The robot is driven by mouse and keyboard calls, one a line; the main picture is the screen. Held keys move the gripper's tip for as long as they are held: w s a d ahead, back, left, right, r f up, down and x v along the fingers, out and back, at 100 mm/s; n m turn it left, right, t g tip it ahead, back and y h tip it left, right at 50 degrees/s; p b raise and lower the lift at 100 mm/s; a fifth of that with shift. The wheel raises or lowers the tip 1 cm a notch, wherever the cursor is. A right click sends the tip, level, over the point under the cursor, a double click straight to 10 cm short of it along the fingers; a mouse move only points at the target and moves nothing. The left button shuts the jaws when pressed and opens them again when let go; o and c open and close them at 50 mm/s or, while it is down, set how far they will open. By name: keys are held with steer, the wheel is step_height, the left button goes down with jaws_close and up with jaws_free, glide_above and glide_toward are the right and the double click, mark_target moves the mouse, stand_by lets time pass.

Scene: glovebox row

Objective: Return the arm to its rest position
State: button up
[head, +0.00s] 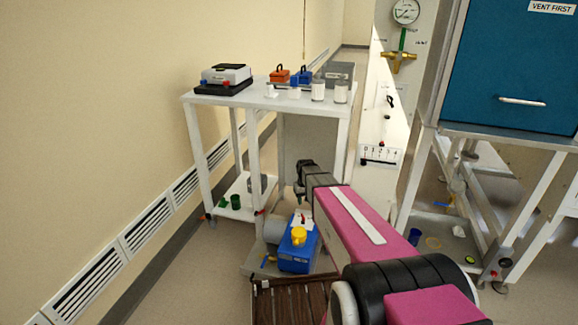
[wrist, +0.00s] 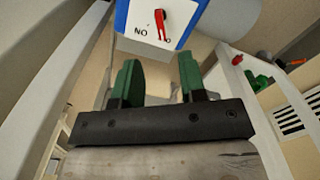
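My arm reaches from the lower right of the head view toward the middle, its pink link pointing away from me. My gripper (head: 302,179) is at its far end, dark and small, in front of the white cart. In the wrist view my gripper (wrist: 158,78) shows two green fingers standing apart with nothing between them. The blue pump box (head: 299,252) with a yellow cap is on the floor level below the gripper in the head view. A blue-edged white panel with a red switch (wrist: 161,22) lies beyond the fingers in the wrist view.
The white cart (head: 258,99) carries a balance (head: 225,77), orange and blue boxes and white jars. A white panel with a gauge (head: 406,12) and the blue cabinet (head: 515,75) stand to the right. A slatted wooden piece (head: 288,301) lies below. Open floor is at left.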

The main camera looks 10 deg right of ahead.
steer(key=s+r, duration=0.4)
steer(key=s, duration=0.7)
steer(key=s+r+m, duration=0.1)
steer(key=s+r, duration=0.3)
steer(key=s, duration=0.7)
steer(key=shift+s+r+m, duration=0.15)
steer(key=shift+s+m, duration=0.15)
steer(key=shift+s, duration=0.05)
steer(key=shift+d, duration=0.1)
